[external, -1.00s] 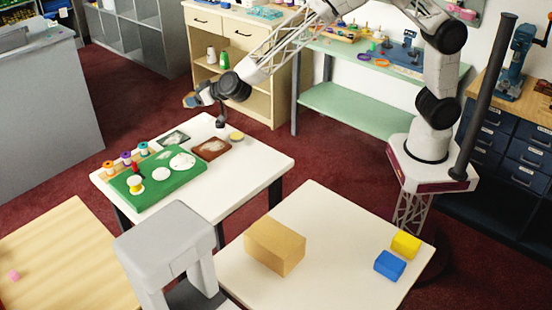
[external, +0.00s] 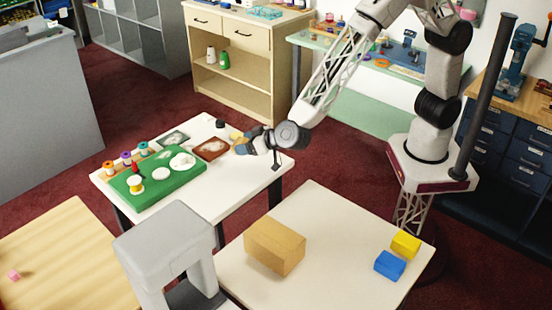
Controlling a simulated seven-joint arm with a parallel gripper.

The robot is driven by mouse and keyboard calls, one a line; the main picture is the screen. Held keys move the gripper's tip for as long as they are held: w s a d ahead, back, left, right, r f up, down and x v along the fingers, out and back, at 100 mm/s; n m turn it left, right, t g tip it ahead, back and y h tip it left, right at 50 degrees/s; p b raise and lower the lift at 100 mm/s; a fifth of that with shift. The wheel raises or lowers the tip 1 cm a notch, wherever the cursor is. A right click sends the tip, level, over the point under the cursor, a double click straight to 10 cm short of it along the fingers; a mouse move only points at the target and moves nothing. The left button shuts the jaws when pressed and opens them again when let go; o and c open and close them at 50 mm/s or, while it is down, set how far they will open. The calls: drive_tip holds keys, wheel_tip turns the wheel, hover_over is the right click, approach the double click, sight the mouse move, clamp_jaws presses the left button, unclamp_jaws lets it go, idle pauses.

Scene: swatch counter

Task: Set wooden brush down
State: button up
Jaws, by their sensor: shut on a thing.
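My gripper (external: 247,143) is at the right part of the small white table (external: 225,185), low over or at its right edge. It points left and is shut on a small tan piece, which looks like the wooden brush (external: 241,149). Only the brush's tan end shows at the fingertips; the rest is hidden by the fingers. I cannot tell whether the brush touches the tabletop.
A yellow round piece (external: 236,135) and a black piece (external: 220,123) lie behind my gripper. A brown tray (external: 212,150) and a green board (external: 150,193) with spools and white discs lie to the left. The table's front right is bare.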

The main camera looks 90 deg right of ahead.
drive_tip(key=s+a, duration=0.1)
drive_tip(key=s, duration=0.1)
drive_tip(key=s+a+f, duration=0.1)
drive_tip(key=s+a, duration=0.2)
drive_tip(key=s, duration=0.2)
drive_tip(key=shift+a+f, duration=0.2)
drive_tip(key=shift+f, duration=0.2)
hover_over(223, 188)
drive_tip(key=shift+f, duration=0.75)
drive_tip(key=shift+f, duration=1.75)
drive_tip(key=shift+f, duration=0.1)
drive_tip(key=o, duration=0.9)
